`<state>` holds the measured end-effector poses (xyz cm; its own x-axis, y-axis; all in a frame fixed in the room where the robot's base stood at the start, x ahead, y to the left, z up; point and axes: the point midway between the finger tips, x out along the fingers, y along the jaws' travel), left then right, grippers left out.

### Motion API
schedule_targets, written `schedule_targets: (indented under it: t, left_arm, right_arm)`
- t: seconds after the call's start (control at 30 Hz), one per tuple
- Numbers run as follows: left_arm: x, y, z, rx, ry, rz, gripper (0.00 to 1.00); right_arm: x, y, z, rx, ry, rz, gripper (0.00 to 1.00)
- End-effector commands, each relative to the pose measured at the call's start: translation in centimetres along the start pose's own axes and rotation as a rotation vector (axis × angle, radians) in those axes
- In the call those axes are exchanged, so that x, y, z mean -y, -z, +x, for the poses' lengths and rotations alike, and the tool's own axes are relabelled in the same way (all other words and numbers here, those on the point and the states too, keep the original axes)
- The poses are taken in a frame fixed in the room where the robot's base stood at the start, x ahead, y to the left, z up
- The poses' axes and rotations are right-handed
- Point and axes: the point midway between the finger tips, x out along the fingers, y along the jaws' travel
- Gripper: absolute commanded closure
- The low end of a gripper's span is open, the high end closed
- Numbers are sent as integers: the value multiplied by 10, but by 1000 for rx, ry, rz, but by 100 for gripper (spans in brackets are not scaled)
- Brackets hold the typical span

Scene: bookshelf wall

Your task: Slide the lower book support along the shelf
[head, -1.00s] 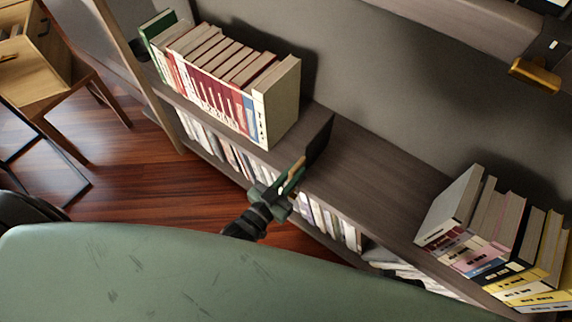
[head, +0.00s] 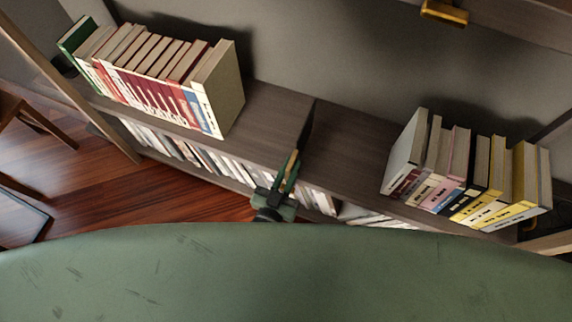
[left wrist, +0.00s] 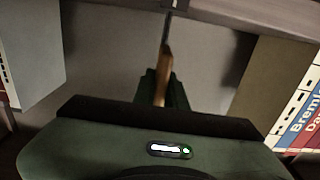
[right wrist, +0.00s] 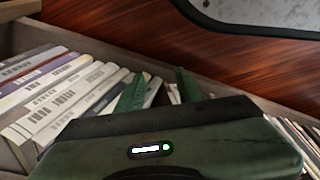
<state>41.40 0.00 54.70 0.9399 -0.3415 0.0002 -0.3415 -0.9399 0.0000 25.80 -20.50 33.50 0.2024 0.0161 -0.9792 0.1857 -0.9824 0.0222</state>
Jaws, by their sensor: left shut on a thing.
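The lower book support (head: 309,122) is a thin dark upright plate with a tan handle strip at its front. It stands on the lower shelf board (head: 345,160) between two book rows, apart from both. My left gripper (head: 288,172) is shut on the handle at the shelf's front edge. In the left wrist view the tan handle (left wrist: 164,70) lies between the fingers and the plate shows nearly edge-on. My right gripper (right wrist: 160,85) is open and empty, facing books below; it is not visible in the head view.
A row of red and white books (head: 150,85) stands left of the support. A row with yellow and black spines (head: 470,185) stands to the right. The board is bare on both sides of the support. A gold piece (head: 444,12) shows above. More books (right wrist: 75,90) fill the shelf below.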

Motion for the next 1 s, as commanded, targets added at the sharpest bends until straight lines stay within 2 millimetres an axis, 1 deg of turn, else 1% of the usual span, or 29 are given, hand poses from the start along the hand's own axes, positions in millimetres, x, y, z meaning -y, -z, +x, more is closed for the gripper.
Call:
schedule_targets:
  t: [0.27,0.3,0.33,0.37,0.63,0.73,0.83,1.0]
  left_arm:
    - [0,-1,0,1,-1,0,100]
    - [0,-1,0,1,-1,0,76]
    - [0,-1,0,1,-1,0,68]
    - [0,-1,0,1,-1,0,65]
    - [0,0,0,1,0,0,65]
    - [0,-1,-6,2,0,0,65]
    - [0,0,-19,3,0,0,65]
    - [0,0,-50,4,-1,0,65]
  right_arm:
    - [0,0,0,0,0,0,64]
    - [0,0,0,0,0,0,64]
    - [0,0,0,0,0,0,64]
    - [0,0,0,1,0,0,64]
    - [0,0,0,1,1,0,64]
    - [0,0,0,1,1,0,64]
    - [0,0,0,-3,1,0,64]
    - [0,-9,9,7,0,-1,64]
